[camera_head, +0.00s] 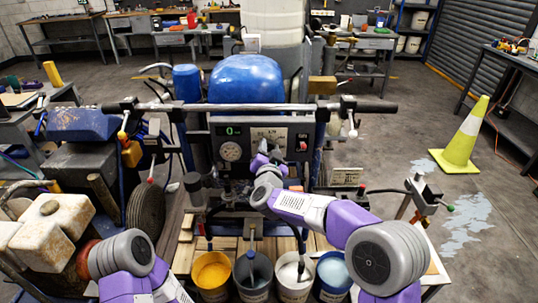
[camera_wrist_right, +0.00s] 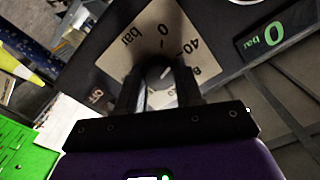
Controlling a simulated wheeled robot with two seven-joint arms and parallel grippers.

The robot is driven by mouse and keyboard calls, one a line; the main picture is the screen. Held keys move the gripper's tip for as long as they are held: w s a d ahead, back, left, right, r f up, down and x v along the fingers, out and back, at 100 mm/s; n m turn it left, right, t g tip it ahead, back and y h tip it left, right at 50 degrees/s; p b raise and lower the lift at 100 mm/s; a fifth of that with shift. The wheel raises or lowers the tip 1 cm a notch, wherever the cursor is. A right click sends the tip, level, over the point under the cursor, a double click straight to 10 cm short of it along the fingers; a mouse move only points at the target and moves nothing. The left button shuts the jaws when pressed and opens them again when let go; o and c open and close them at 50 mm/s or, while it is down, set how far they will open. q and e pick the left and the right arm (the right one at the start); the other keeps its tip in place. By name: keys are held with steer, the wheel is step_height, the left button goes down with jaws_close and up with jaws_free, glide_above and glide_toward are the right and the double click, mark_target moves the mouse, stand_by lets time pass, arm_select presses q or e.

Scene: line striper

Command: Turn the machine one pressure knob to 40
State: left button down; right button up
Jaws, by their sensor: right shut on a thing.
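The machine's control panel (camera_head: 213,148) stands straight ahead in the head view, with a dial gauge (camera_head: 231,151) and a green display (camera_head: 233,131) reading 0. My right gripper (camera_head: 264,160) is at the panel's middle. In the right wrist view its two fingers (camera_wrist_right: 160,88) are shut on the dark round pressure knob (camera_wrist_right: 159,73), one on each side. The knob sits on a beige scale plate (camera_wrist_right: 128,50) marked bar, 0 and 40; its pointer direction is unclear. The green display (camera_wrist_right: 265,40) there reads 0 bar. The knob is hidden in the head view. My left gripper is out of view.
A long handlebar (camera_head: 270,107) crosses above the panel, with a blue tank (camera_head: 246,79) behind it. Several paint buckets (camera_head: 212,275) stand below. A yellow-green cone (camera_head: 465,138) stands on the open floor at right. A rusty white engine part (camera_head: 55,230) is at left.

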steer(key=shift+f+m+b, duration=0.1)
steer(key=shift+m+b, duration=0.9)
steer(key=shift+m, duration=0.6)
steer(key=o, duration=1)
steer(key=shift+o, duration=0.2)
steer(key=shift+s, duration=0.1)
steer(key=s, duration=0.7)
steer(key=shift+s+p, duration=0.2)
steer(key=shift+p, duration=0.15)
